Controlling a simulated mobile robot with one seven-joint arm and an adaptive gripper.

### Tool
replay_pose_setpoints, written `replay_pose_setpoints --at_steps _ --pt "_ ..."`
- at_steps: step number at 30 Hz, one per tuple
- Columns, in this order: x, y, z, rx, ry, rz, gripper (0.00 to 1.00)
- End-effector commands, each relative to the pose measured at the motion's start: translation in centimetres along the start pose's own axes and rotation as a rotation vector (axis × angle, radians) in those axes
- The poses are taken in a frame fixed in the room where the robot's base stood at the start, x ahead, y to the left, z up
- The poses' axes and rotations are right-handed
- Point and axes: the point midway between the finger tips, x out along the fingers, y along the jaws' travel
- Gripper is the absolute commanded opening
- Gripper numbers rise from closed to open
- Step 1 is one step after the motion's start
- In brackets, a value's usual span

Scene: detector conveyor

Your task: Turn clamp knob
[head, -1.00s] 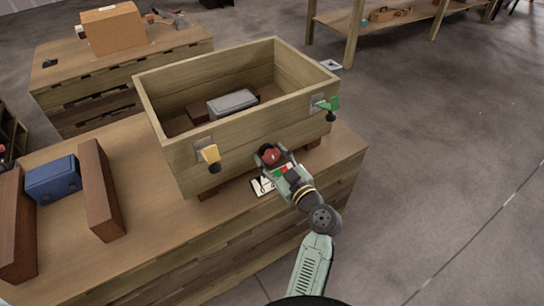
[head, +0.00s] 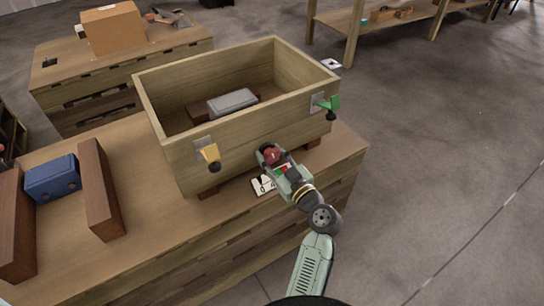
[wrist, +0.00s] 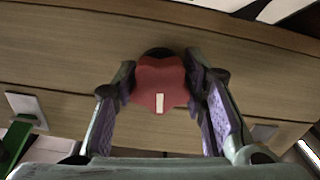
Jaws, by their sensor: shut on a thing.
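The red clamp knob (wrist: 160,84) is on the front wall of the wooden box, with a white mark on its face that stands upright in the wrist view. It also shows in the head view (head: 272,155), partly covered by my fingers. My gripper (wrist: 162,88) has one finger on each side of the knob and is shut on it. In the head view my gripper (head: 270,154) reaches the box front from the lower right.
The wooden box (head: 180,165) stands on a wooden bench and holds a grey block (head: 232,103). A yellow latch (head: 210,153) and a green latch (head: 330,104) flank the knob. A blue block (head: 53,179) sits between brown boards at left.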

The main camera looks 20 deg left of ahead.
Motion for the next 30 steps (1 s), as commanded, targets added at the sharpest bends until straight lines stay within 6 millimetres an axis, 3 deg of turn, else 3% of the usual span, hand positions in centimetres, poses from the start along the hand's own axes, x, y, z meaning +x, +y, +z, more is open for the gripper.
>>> replay_pose_setpoints --at_steps 30 --pt "0.01 -0.17 -0.29 0.926 -0.001 0.000 0.11"
